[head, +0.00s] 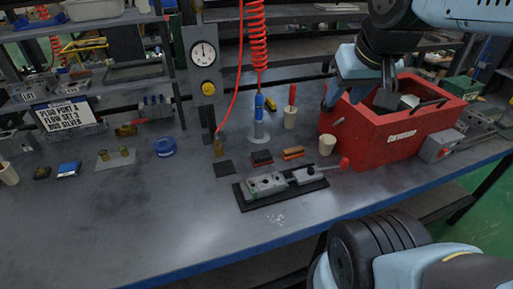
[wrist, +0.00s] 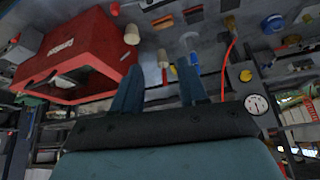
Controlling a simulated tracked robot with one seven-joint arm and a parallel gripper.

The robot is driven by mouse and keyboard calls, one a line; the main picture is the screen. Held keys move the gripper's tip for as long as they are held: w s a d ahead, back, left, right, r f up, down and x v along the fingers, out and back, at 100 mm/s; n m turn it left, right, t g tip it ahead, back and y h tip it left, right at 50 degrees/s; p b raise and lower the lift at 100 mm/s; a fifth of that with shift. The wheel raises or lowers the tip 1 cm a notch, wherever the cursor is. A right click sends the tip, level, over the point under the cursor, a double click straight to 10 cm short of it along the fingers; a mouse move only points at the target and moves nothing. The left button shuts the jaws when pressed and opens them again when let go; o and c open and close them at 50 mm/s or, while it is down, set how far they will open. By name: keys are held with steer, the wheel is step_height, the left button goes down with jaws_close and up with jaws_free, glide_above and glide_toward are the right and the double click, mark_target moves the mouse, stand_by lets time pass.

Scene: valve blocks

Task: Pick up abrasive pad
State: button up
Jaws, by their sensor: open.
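I cannot tell for sure which thing is the abrasive pad. A flat dark square (head: 224,167) lies on the bench left of two small blocks, one black and red (head: 262,158) and one orange-brown (head: 292,153). In the wrist view the orange-brown block (wrist: 163,20) and the dark red block (wrist: 193,14) show near the top edge. My gripper (head: 357,95) is open and empty, high over the left part of the red toolbox. Its two blue fingers (wrist: 160,85) stand apart in the wrist view, with nothing between them. It touches none of these pieces.
The red toolbox (head: 385,140) stands at the right of the bench, with a cream cup (head: 327,145) beside it. A valve assembly on a black mat (head: 285,199) lies in front. A red coiled hose (head: 257,35) hangs behind. The bench's front left is clear.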

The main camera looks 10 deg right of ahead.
steer(key=shift+o, duration=0.4)
steer(key=shift+o, duration=0.9)
steer(key=shift+w, duration=0.1)
steer(key=shift+o, duration=0.7)
steer(key=shift+w, duration=0.3)
steer(key=o, duration=0.6)
steer(key=shift+n+g+y, duration=0.3)
steer(key=shift+g, duration=0.5)
steer(key=w, duration=0.2)
steer(key=w+a+f, duration=0.1)
steer(key=w, duration=0.1)
steer(key=w+f, duration=0.1)
steer(key=w, duration=0.1)
steer(key=shift+w+a+f, duration=0.2)
steer(key=shift+a+f, duration=0.05)
steer(key=shift+a, duration=0.1)
steer(key=shift+o, duration=0.4)
steer(key=w+a+f+g, duration=0.1)
steer(key=w+a+f, duration=0.1)
steer(key=w, duration=0.3)
steer(key=shift+a+f, duration=0.2)
steer(key=shift+f, duration=0.45)
steer(key=n+g, duration=0.2)
steer(key=g, duration=0.1)
glide_above(262, 153)
step_height(262, 153, down, 15)
step_height(262, 153, down, 14)
steer(key=shift+s+r, duration=0.1)
steer(key=shift+r, duration=0.1)
